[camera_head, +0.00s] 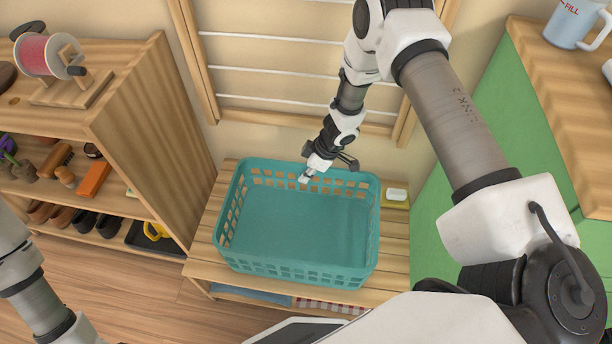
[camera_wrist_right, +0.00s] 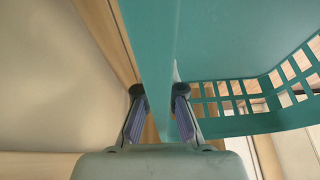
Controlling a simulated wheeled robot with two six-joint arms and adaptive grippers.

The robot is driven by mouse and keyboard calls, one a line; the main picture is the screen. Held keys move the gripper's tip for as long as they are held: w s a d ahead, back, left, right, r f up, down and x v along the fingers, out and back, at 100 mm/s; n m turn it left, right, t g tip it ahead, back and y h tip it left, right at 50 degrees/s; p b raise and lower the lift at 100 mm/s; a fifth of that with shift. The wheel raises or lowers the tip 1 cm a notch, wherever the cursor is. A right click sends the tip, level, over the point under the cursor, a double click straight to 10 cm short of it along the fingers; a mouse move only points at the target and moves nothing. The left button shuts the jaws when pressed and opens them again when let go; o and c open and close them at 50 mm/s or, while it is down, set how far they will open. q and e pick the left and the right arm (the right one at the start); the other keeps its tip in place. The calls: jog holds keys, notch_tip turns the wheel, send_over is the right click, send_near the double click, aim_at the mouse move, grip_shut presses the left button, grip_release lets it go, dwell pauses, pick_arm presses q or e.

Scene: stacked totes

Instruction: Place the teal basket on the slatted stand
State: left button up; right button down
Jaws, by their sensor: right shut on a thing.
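The teal basket (camera_head: 297,278) is an empty rectangular tub with slotted walls, in the middle of the head view. It is upright over the slatted stand (camera_head: 395,245), a low wooden bench with light slats; I cannot tell whether its base touches the slats. My right gripper (camera_head: 322,168) is at the basket's far wall, shut on its rim. In the right wrist view the basket's teal wall (camera_wrist_right: 155,45) runs between the two fingers (camera_wrist_right: 160,100). My left arm shows at the lower left of the head view, but its gripper is out of view.
A wooden shelf unit (camera_head: 150,120) with shoes and tools stands left of the stand. A pale block on a yellow-green item (camera_head: 396,195) lies right of the basket. A wall rack (camera_head: 280,50) is behind. A green cabinet (camera_head: 435,215) stands at the right. Cloths lie under the stand.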

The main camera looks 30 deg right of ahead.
jog(key=shift+f, duration=0.1)
jog(key=c, duration=1.3)
grip_release()
jog(key=p+v, duration=0.3)
jog(key=v, duration=0.5)
jog(key=shift+a+p, duration=0.1)
jog(key=shift+p, duration=0.3)
